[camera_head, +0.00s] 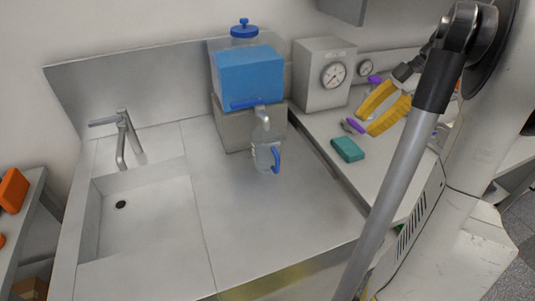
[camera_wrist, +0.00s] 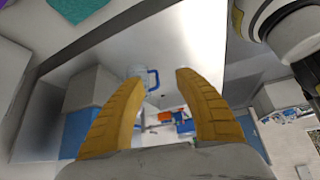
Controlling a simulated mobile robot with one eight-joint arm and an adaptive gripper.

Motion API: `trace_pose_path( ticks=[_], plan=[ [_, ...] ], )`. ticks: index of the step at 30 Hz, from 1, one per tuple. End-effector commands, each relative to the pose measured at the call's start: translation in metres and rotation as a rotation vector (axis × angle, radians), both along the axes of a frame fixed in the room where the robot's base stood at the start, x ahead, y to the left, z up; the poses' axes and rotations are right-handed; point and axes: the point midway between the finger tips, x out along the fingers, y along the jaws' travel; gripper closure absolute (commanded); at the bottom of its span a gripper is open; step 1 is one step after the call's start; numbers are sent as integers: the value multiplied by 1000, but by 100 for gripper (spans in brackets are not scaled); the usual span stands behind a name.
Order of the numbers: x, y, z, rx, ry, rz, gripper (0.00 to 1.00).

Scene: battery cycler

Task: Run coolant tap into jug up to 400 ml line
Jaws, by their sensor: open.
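A blue coolant tank (camera_head: 250,75) with a blue cap stands on a grey block (camera_head: 231,126). A blue bar and a pale tap (camera_head: 262,113) show at its front. The clear jug (camera_head: 267,150), with a blue handle (camera_head: 275,160), stands upright on the steel counter below or just in front of the tap. I cannot tell a liquid level or read its marks. My gripper (camera_head: 366,122), with yellow fingers, is open and empty, right of the jug and apart from it. In the wrist view the jug (camera_wrist: 137,72) shows beyond the open fingers.
A sink (camera_head: 140,215) with a faucet (camera_head: 125,140) is at the left. A grey gauge box (camera_head: 310,75) stands right of the tank. A teal block (camera_head: 347,149) and a purple item (camera_head: 354,125) lie near my gripper. The counter in front of the jug is clear.

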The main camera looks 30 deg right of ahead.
Motion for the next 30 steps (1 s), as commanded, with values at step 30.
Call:
trace_pose_path(
  ticks=[30],
  plan=[
    [89, -65, 2, 0, 1, 186, 60]
  ],
)
